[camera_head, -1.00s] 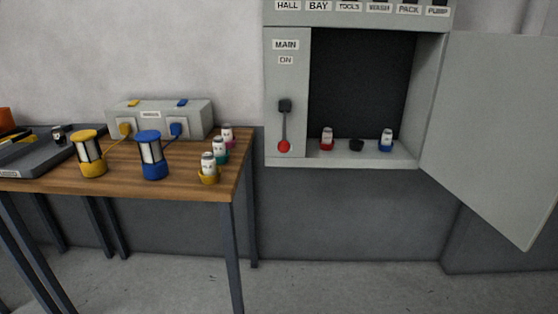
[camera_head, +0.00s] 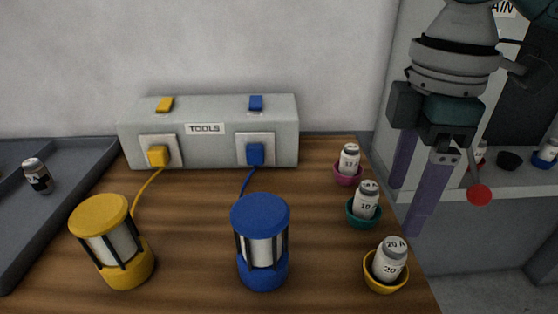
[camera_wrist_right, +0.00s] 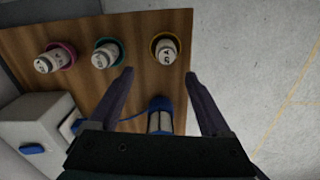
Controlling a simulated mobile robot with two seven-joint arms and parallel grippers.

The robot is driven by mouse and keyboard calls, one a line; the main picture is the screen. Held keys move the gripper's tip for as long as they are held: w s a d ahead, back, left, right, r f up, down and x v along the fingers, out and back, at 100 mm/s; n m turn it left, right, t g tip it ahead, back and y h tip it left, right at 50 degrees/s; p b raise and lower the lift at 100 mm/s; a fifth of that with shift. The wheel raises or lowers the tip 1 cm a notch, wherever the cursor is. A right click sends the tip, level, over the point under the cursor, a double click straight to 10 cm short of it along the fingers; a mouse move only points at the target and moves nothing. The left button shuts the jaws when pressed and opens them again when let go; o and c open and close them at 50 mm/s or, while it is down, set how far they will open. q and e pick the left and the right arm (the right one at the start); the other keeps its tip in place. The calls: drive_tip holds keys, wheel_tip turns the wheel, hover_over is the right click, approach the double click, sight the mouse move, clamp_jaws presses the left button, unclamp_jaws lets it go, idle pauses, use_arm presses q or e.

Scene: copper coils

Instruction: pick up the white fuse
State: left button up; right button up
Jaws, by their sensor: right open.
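Three white fuses stand in small bowls along the table's right edge: one marked 15 (camera_head: 349,157) in a pink bowl (camera_head: 346,181), one marked 10 (camera_head: 366,198) in a teal bowl (camera_head: 361,221), and one marked 20 (camera_head: 389,260) in a yellow bowl (camera_head: 384,288). My right gripper (camera_head: 407,218) is open and empty, pointing down beside the table's right edge. In the right wrist view its fingertips (camera_wrist_right: 160,73) are apart, with the 20 fuse (camera_wrist_right: 166,52) just beyond the gap; no contact shows. My left gripper is out of view.
A blue lantern (camera_head: 261,245) and a yellow lantern (camera_head: 110,240) stand on the table before the grey TOOLS box (camera_head: 210,150). A dark-banded fuse (camera_head: 38,177) lies in the grey tray (camera_head: 75,165). The wall cabinet (camera_head: 450,190) with more cups is at right.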

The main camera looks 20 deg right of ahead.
sight(395, 244)
drive_tip(key=f, duration=0.2)
drive_tip(key=s+f, duration=0.1)
drive_tip(key=f, duration=0.1)
drive_tip(key=shift+s+d, duration=0.1)
drive_tip(key=shift+d, duration=0.1)
wheel_tip(395, 244, down, 4)
drive_tip(key=shift+s+a+f+b, duration=0.1)
drive_tip(key=shift+a+f+b, duration=0.1)
drive_tip(key=shift+b, duration=0.55)
drive_tip(key=shift+f, duration=0.4)
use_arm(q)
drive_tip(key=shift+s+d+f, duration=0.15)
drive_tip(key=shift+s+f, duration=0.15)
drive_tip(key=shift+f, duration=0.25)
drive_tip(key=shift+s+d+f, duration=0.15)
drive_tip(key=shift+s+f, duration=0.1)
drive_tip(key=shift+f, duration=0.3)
use_arm(e)
drive_tip(key=c, duration=0.3)
clamp_jaws()
